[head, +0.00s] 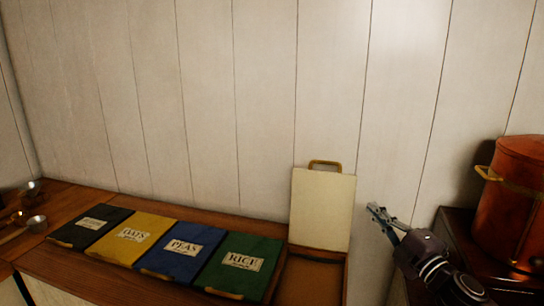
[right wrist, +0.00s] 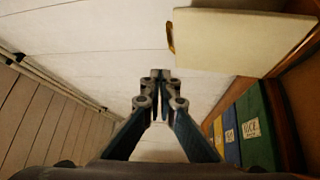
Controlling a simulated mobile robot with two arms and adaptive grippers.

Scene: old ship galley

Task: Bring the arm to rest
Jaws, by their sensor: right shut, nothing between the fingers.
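My right gripper (head: 380,212) is at the lower right of the head view, just right of an upright cream lid (head: 322,208), and touches nothing that I can see. In the right wrist view its fingers (right wrist: 160,76) come together at the tips, shut and empty. The cream lid also shows in the right wrist view (right wrist: 235,38) beyond the fingers at the upper right. My left gripper is in neither view.
Below the raised lid is an open wooden bin (head: 312,278). Left of it are closed lids: green RICE (head: 243,265), blue PEAS (head: 181,250), yellow (head: 132,237) and black (head: 90,225). A copper pot (head: 513,200) stands at the right. Metal scoops (head: 36,224) lie far left.

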